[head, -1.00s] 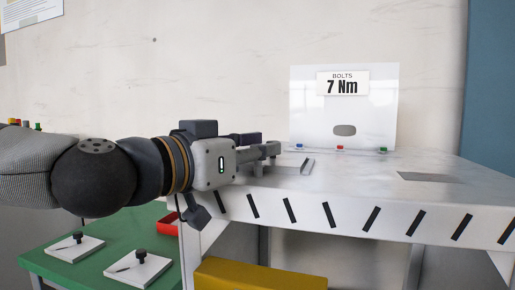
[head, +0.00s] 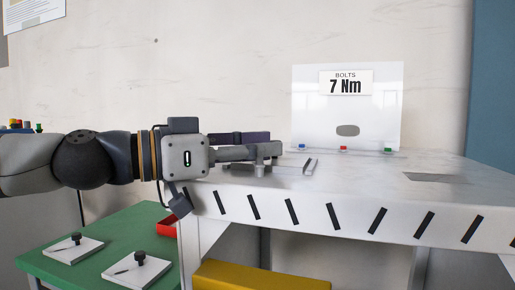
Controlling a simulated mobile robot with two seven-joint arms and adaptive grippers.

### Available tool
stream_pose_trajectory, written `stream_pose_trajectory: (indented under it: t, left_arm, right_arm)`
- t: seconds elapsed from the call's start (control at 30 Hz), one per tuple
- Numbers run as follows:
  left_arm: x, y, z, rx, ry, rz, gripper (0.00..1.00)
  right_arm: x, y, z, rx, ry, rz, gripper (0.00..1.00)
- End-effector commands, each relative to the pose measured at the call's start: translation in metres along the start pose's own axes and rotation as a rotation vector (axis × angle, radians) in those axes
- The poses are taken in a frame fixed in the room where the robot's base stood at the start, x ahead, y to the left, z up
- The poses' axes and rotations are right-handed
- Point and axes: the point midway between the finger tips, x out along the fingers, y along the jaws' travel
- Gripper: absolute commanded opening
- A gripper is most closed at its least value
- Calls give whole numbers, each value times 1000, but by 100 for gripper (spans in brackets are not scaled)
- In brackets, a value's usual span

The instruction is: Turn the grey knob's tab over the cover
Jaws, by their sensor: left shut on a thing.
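My left gripper (head: 265,153) reaches in from the left, low over the near left part of the white table. Its fingers are shut on a small grey piece (head: 260,170) that shows just under the fingertips and appears to be the grey knob. The fingers hide most of it, and I cannot make out its tab. A narrow raised strip (head: 310,166) lies just right of the fingertips; I cannot tell whether it belongs to the cover. My right gripper is not in view.
The white table (head: 400,205) has a striped front edge and a dark patch at right. A clear panel (head: 347,105) reading "BOLTS 7 Nm" stands behind. A green table (head: 105,240) at lower left holds two white plates with black knobs. A yellow block (head: 262,277) is below.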

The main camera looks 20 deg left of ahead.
Motion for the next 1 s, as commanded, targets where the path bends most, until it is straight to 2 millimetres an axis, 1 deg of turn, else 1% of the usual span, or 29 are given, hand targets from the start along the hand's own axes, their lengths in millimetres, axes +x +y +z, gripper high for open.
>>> stream_pose_trajectory:
  t: [0.23,0.27,0.3,0.33,0.6,0.67,0.77,0.8,0.97,1.0]
  left_arm:
    - [0,0,-1,1,3,-3,0]
    - [0,0,-1,1,3,-3,26]
    - [0,0,-1,1,3,-2,35]
    - [0,0,-1,1,2,-2,42]
    - [0,0,-1,0,1,-1,42]
    - [0,0,-3,2,2,-1,42]
    - [0,0,-19,6,3,-2,42]
    - [0,0,-30,8,5,-4,42]
    - [0,0,-51,8,4,-1,42]
    - [0,0,-58,7,5,-2,42]
  right_arm:
    - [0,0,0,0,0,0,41]
    - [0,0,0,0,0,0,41]
    - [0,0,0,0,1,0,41]
    - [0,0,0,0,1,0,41]
    - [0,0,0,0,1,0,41]
    - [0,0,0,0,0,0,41]
    - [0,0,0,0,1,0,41]
    - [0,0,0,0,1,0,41]
    - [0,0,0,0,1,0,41]
    - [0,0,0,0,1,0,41]
